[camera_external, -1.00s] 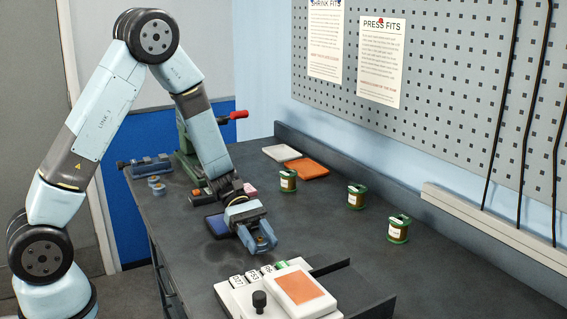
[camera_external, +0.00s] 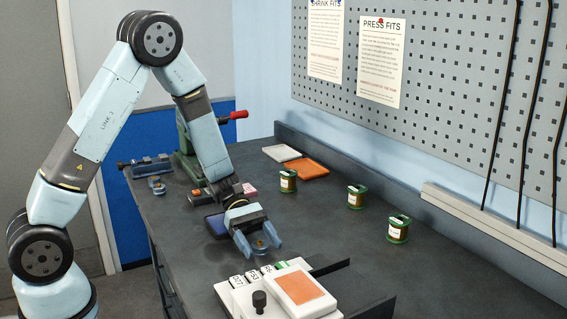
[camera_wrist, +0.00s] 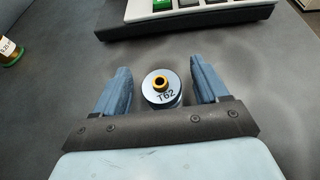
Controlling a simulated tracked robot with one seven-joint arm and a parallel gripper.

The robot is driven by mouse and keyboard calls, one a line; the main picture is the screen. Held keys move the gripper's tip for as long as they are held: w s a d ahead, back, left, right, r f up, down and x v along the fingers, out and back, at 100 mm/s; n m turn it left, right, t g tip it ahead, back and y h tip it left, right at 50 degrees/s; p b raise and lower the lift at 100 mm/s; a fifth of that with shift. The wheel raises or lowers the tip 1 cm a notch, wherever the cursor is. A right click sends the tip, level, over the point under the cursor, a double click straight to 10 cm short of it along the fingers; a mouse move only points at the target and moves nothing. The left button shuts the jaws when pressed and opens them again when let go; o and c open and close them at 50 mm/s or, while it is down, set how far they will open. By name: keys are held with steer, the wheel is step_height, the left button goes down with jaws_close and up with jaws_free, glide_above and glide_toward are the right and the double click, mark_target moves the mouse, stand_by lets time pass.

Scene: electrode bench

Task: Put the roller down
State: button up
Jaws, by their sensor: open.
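The roller (camera_wrist: 161,91) is a short, silvery-blue cylinder with a brass centre and "T62" on its top face. It stands upright between the two fingers of my gripper (camera_wrist: 160,70) in the wrist view. The fingers are open, with a gap of grey bench on both sides of the roller. In the external view my gripper (camera_external: 259,246) is low over the bench, and the roller's brass centre (camera_external: 260,243) shows between the fingers. The roller appears to rest on the bench, but its underside is hidden.
A white device (camera_external: 240,297) with labelled keys, a black knob and an orange pad (camera_external: 300,286) stands just in front. Green-ended spools (camera_external: 398,229) stand to the right. A white tray (camera_external: 281,152) and orange tray (camera_external: 306,168) lie behind. Bench between gripper and spools is clear.

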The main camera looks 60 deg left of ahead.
steer(key=v, duration=1.1)
steer(key=shift+w+a, duration=0.1)
steer(key=shift+a, duration=0.1)
steer(key=shift+a+r, duration=0.15)
steer(key=shift+a, duration=0.05)
steer(key=shift+r, duration=0.2)
steer(key=s+d+r+m+t+y, duration=0.2)
steer(key=s+r+m+t+y, duration=0.2)
steer(key=s+r+m+y, duration=0.9)
steer(key=shift+s+d+r+m+t, duration=0.15)
steer(key=shift+s+r+m+t, duration=0.15)
steer(key=shift+s+r+m, duration=3.75)
steer(key=s+n, duration=0.1)
steer(key=s, duration=0.1)
steer(key=s+n, duration=0.1)
steer(key=s, duration=0.1)
steer(key=shift+r, duration=0.2)
